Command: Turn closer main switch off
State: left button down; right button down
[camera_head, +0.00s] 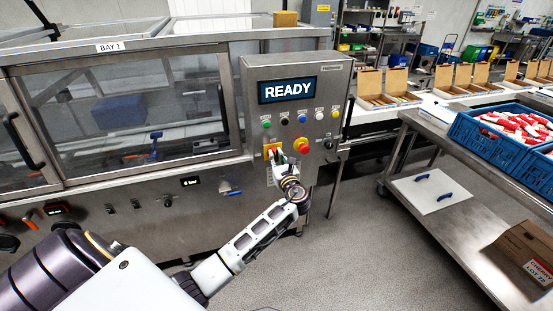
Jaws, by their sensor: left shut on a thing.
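The closer's grey control panel (291,112) stands upright in the middle of the head view, with a lit display (287,89) reading READY. The main switch (267,150), with a yellow plate and some red, is low on the left of the panel. My left gripper (277,157) is at this switch and shut on its handle. The gripper's fingers hide most of the handle, so its exact angle cannot be told. My right gripper is not in view.
A red emergency stop button (302,145) on yellow sits just right of my left gripper. Small coloured buttons (302,118) lie above it. A steel cart (458,135) with blue crates (476,138) stands at the right. Bare floor lies between cart and machine.

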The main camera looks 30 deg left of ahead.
pick_arm(q)
jog(key=n+b, duration=0.1)
jog(key=n, duration=0.1)
jog(key=shift+n, duration=0.4)
jog(key=n+b, duration=0.2)
jog(key=n, duration=0.1)
jog(key=shift+s+a+f+n, duration=0.1)
jog(key=shift+f+n, duration=0.05)
jog(key=shift+n, duration=0.15)
jog(key=n+b, duration=0.4)
jog(key=n, duration=0.1)
jog(key=n+b, duration=0.5)
jog(key=shift+s+a+f+n, duration=0.1)
jog(key=shift+f+n, duration=0.1)
jog(key=shift+n, duration=0.2)
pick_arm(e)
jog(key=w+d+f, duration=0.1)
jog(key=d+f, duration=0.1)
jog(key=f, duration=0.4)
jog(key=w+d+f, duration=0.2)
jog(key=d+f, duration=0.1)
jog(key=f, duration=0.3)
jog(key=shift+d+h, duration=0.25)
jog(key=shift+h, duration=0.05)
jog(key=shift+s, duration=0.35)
